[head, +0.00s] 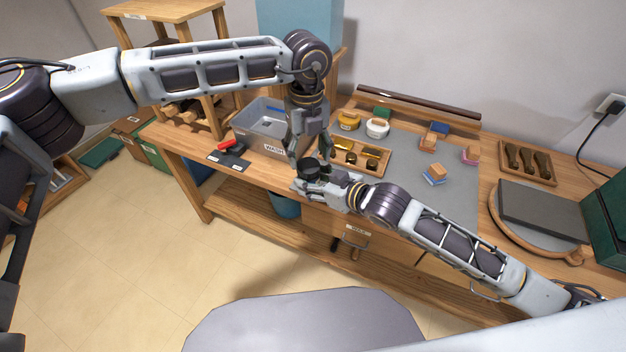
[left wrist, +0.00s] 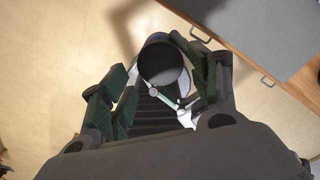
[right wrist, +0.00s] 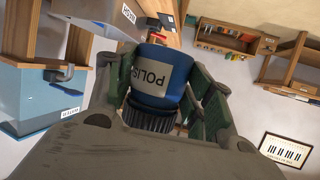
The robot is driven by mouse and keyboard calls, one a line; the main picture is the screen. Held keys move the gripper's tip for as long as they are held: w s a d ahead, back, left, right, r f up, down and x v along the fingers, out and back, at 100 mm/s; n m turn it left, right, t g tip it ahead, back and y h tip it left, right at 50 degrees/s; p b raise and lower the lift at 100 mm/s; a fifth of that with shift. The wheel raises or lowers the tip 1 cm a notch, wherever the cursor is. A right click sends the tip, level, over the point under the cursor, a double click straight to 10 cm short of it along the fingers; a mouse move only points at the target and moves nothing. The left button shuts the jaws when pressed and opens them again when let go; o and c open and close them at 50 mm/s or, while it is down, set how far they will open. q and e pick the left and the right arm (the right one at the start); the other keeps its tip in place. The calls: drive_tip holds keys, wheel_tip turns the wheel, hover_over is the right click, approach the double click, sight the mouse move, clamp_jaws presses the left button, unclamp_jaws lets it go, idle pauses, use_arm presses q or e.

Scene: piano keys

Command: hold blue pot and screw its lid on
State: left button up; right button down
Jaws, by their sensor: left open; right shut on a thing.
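The blue pot with its POLISH label (right wrist: 162,78) shows between my right fingers in the right wrist view. My right gripper (head: 316,175) is shut on it, in front of the bench's front edge. A dark round top, apparently the lid (head: 311,165), shows above my right gripper in the head view. It shows as a dark disc (left wrist: 161,62) between my left fingers in the left wrist view. My left gripper (head: 306,158) points down from above, open around or just over this dark top. I cannot tell whether the lid sits fully on the pot.
The bench holds a grey WASH bin (head: 262,122), a red-handled brush (head: 229,144), a wooden tray of brass parts (head: 372,172), a yellow pot (head: 348,121) and a white pot (head: 377,128). Small blocks (head: 433,173) lie on the grey mat (head: 408,190). The mat has free room between them.

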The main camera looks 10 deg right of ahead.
sight(308, 165)
use_arm(q)
drive_tip(key=shift+f, duration=1.6)
drive_tip(key=shift+c, duration=0.3)
drive_tip(key=c, duration=0.8)
drive_tip(key=shift+m, duration=0.3)
